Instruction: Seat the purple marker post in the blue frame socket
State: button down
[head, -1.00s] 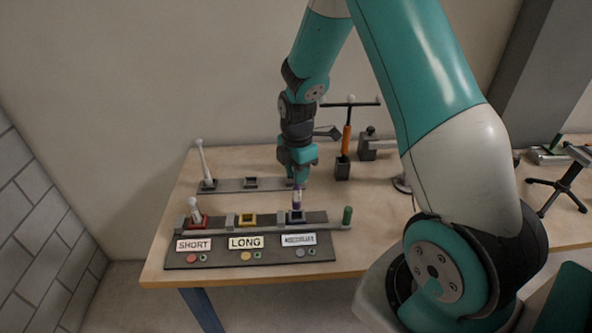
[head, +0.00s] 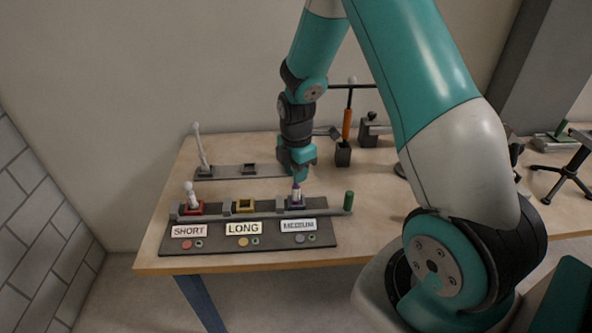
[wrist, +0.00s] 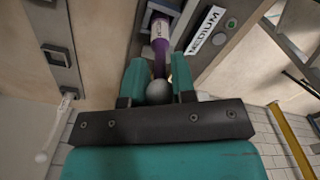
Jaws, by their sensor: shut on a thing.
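The purple marker post (head: 297,191) stands roughly upright under my gripper (head: 297,179), its lower end at the blue frame socket (head: 284,204). In the wrist view my gripper (wrist: 159,77) is shut on the post (wrist: 160,47), with a finger on each side and the post's grey ball top between them. The post's lower end meets the dark frame of the socket (wrist: 152,20) at the top of that view. I cannot tell how deep it sits. The socket is behind the MEDIUM label (head: 298,225).
A red socket (head: 191,208) holds a white short post, and a yellow socket (head: 245,206) is empty. A green handle (head: 348,201) stands at the rail's right end. A rack (head: 228,172) behind holds a tall white post. An orange-handled tool (head: 347,125) stands behind my gripper.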

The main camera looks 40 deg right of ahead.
jog(key=c, duration=0.9)
grip_release()
jog(key=shift+o, duration=0.2)
jog(key=shift+r, duration=0.1)
notch_tip(320, 180, up, 17)
jog(key=b, duration=0.1)
jog(key=s+a+r+m+y, duration=0.1)
jog(key=s+a+m, duration=0.4)
jog(key=s+a, duration=0.6)
jog(key=s+a+r+m+y, duration=0.2)
jog(key=s+a+m, duration=0.3)
jog(key=s+a, duration=0.6)
jog(key=shift+a+r+y, duration=0.25)
jog(key=shift+a+y, duration=0.1)
jog(key=shift+y, duration=0.25)
